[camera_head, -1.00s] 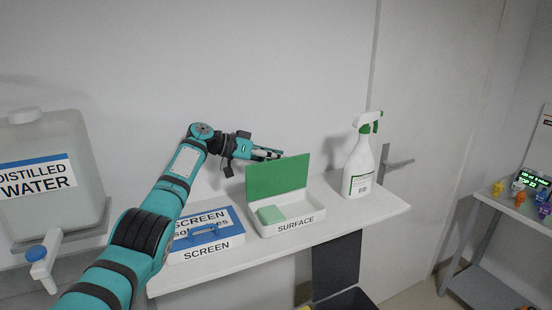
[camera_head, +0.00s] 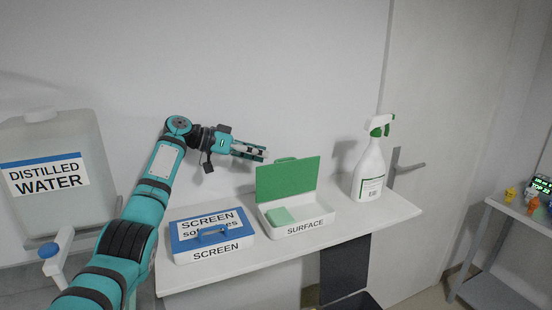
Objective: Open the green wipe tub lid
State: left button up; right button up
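The green wipe tub is the white tub labelled SURFACE (camera_head: 311,228) on the wall shelf. Its green lid (camera_head: 287,180) stands up at the tub's back edge, open, with a small handle on its top edge. A pale green block of wipes (camera_head: 290,215) shows inside. My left gripper (camera_head: 264,154) is in the air by the upper left corner of the lid, near the wall. Its two fingers look apart with nothing between them. Whether it touches the lid is hard to tell, but it seems clear of it. My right gripper is out of view.
A closed blue-lidded tub labelled SCREEN (camera_head: 213,250) sits left of the green one. A spray bottle (camera_head: 369,175) stands to the right. A distilled water container (camera_head: 50,165) is at far left. The shelf's front edge (camera_head: 290,257) is clear.

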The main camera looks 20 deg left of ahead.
pick_arm(q)
jog(key=shift+v, duration=2)
